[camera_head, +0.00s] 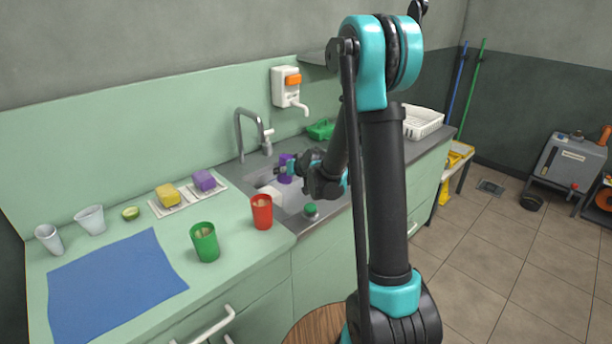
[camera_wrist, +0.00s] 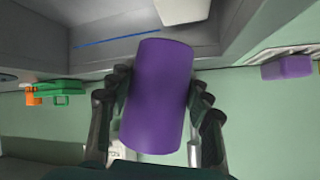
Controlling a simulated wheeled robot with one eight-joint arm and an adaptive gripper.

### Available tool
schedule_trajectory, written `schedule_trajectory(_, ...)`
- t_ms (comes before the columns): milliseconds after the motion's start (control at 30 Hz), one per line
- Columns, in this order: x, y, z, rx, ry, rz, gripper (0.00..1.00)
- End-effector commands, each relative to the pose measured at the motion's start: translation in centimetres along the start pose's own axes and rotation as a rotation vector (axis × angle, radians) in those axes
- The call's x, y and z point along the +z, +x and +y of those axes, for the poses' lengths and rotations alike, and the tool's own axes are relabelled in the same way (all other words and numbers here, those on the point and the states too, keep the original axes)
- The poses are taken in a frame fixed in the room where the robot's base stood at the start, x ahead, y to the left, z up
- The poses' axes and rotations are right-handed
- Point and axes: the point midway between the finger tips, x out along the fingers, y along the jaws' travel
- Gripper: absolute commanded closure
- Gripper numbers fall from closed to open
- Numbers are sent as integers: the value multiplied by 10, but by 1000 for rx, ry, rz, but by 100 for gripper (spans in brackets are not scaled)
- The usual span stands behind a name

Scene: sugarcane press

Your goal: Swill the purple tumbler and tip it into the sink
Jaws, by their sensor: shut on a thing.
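The purple tumbler (camera_wrist: 160,95) fills the middle of the wrist view, between the two fingers of my gripper (camera_wrist: 160,110). My gripper is shut on it. In the head view the tumbler (camera_head: 287,168) shows in my gripper (camera_head: 290,168), over the sink (camera_head: 268,180). The grey tap (camera_head: 250,130) stands behind the sink. I cannot see into the tumbler, so its contents are hidden. My arm covers part of the sink's right side.
On the counter stand a red tumbler (camera_head: 261,212), a green tumbler (camera_head: 205,242) and two pale cups. A yellow sponge (camera_head: 168,195) and a purple sponge (camera_head: 204,180) lie on trays. A blue mat (camera_head: 115,285) lies left. A white rack (camera_head: 422,122) stands right of the sink.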

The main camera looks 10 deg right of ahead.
Motion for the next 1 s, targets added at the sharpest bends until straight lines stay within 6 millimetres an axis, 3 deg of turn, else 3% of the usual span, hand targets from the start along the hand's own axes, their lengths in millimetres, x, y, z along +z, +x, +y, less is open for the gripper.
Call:
schedule_trajectory(300,-9,-9,-9,118,-217,115,89)
schedule_trajectory(633,-11,-11,-9,118,-214,114,89)
schedule_trajectory(1000,-32,-26,-15,118,-212,113,89)
